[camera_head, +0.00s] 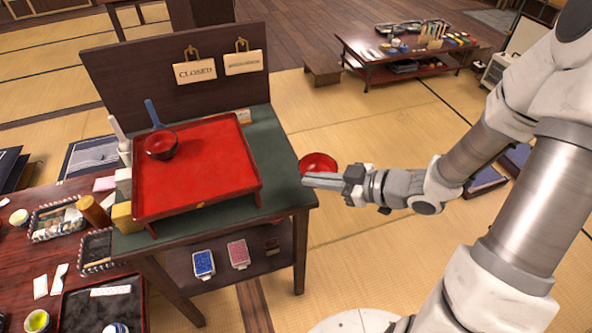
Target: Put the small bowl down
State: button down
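A small red bowl (317,162) is in the air just right of the green-topped table (283,180). My gripper (318,180) is at the near side of this bowl and appears shut on its rim; the fingers hide the bowl's lower edge. A raised red tray (205,182) stands on the table to the left. A dark bowl with a red inside (161,146) sits in the tray's far left part, with a blue-handled utensil (153,113) by it.
A dark upright board with hanging signs (194,71) closes the table's far side. White bottles (119,137) and yellow blocks (125,217) crowd its left edge. The tray's middle and right are bare. A low table (370,72) stands far back.

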jog(key=shift+s+d+r, duration=0.1)
jog(key=shift+d+r, duration=0.1)
jog(key=shift+r, duration=0.1)
jog(key=shift+w+r+m+t, duration=0.1)
jog(key=shift+w+m+t, duration=0.2)
jog(key=w+m+t+h, duration=0.1)
jog(key=w, duration=0.1)
jog(key=w+m+t+h, duration=0.1)
jog(key=w+m, duration=0.1)
jog(key=w, duration=0.1)
jog(key=w+d+m+t+h, duration=0.1)
jog(key=w+h, duration=0.1)
jog(key=w, duration=0.1)
jog(key=shift+t, duration=0.3)
jog(key=w+d+f+m+t+h, duration=0.2)
jog(key=w+d+f+m+h, duration=0.2)
jog(key=d+m+h, duration=0.1)
jog(key=shift+w+f+m+h, duration=0.35)
jog(key=shift+m+h, duration=0.55)
jog(key=shift+h, duration=0.3)
